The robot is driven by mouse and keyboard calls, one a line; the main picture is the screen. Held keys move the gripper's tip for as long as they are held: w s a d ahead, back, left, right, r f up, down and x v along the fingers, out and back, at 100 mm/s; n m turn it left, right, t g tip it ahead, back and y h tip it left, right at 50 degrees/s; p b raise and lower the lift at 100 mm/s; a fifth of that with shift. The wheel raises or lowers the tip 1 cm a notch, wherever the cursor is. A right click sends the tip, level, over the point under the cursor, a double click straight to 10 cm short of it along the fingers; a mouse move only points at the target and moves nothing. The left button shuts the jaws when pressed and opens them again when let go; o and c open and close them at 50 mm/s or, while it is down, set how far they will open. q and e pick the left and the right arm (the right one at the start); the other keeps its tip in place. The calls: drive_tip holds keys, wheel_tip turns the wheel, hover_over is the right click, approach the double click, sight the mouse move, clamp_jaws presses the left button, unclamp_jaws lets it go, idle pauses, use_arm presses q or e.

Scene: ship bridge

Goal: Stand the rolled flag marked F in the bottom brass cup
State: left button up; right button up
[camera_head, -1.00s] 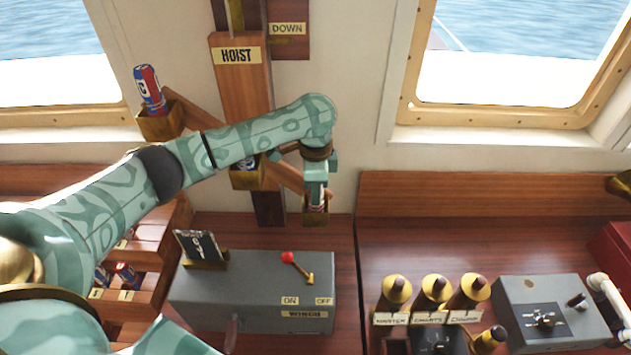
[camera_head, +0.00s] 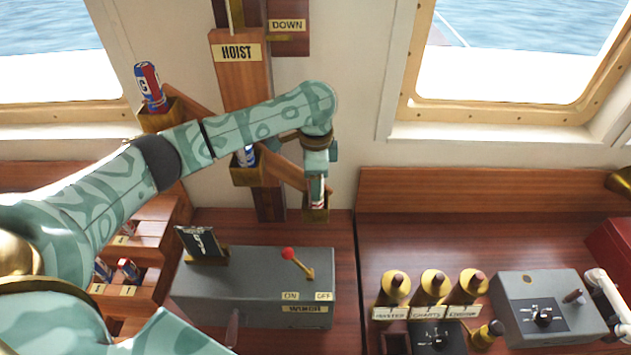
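My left gripper (camera_head: 317,184) points down at the bottom brass cup (camera_head: 316,208), the lowest and rightmost on the hoist's slanted wooden arm. A narrow red-and-white rolled flag (camera_head: 318,198) shows between the fingertips and the cup's rim. It looks upright, with its lower end hidden in the cup; I cannot read its letter. I cannot tell whether the fingers still grip it. The top brass cup (camera_head: 158,118) holds a blue-and-red rolled flag (camera_head: 149,88). The middle brass cup (camera_head: 247,174) holds another rolled flag (camera_head: 245,156), partly behind my arm. My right gripper is not in view.
A grey winch box (camera_head: 250,285) with a red-knobbed lever (camera_head: 288,254) and a dark card (camera_head: 199,242) stands below the hoist. A wooden rack (camera_head: 150,285) with rolled flags is at left. Several brass-topped cylinders (camera_head: 433,283) stand at right.

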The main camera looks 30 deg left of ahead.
use_arm(q)
wheel_tip(320, 180, up, 14)
drive_tip(key=p, duration=0.3)
drive_tip(key=shift+r+p, duration=0.15)
drive_tip(key=shift+p, duration=0.25)
